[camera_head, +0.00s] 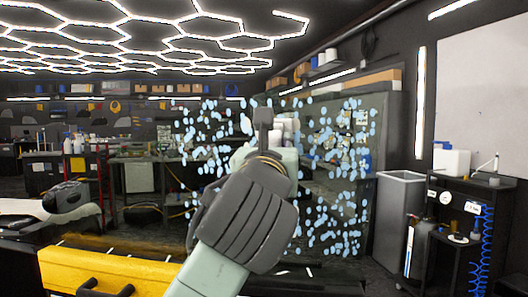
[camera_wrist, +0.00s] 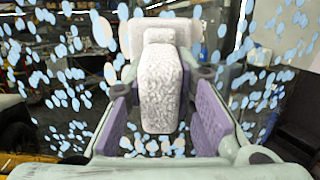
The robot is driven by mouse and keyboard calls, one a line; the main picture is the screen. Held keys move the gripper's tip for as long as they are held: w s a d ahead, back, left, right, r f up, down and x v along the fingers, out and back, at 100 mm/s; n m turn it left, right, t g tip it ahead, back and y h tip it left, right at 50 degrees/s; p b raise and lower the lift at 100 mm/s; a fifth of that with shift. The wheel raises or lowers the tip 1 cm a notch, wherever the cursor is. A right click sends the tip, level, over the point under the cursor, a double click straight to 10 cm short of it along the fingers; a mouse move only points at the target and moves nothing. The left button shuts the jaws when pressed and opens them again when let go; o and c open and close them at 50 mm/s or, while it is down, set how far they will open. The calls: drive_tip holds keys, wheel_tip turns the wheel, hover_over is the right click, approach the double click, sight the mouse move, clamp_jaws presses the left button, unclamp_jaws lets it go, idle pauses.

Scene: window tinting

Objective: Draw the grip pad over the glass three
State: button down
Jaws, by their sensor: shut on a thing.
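The glass (camera_head: 335,190) is a large upright see-through pane covered in pale blue spots, in front of my arm. The spotted glass also fills the background of the wrist view (camera_wrist: 62,95). The grip pad (camera_wrist: 160,92) is a pale, rough-textured block, held upright between the purple finger pads of my gripper (camera_wrist: 160,108). In the head view my gripper (camera_head: 268,140) is in front of the middle of the pane, largely hidden by my own wrist. I cannot tell whether the pad touches the glass.
A yellow case (camera_head: 110,274) lies at the lower left. A grey bin (camera_head: 400,215) and a dark cart (camera_head: 462,235) with a coiled blue hose stand at the right. Workbenches and a red-framed rack (camera_head: 82,180) stand at the back left.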

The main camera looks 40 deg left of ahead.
drive_tip(key=shift+w+d+b, duration=0.2)
drive_tip(key=shift+w+d, duration=0.2)
drive_tip(key=shift+d, duration=0.25)
drive_tip(key=shift+w+d+b, duration=0.15)
drive_tip(key=shift+w+d, duration=0.2)
drive_tip(key=shift+d, duration=0.25)
drive_tip(key=shift+s+d+f, duration=0.15)
drive_tip(key=shift+s+d, duration=0.05)
drive_tip(key=b+v, duration=0.2)
drive_tip(key=v, duration=0.3)
drive_tip(key=shift+s, duration=0.2)
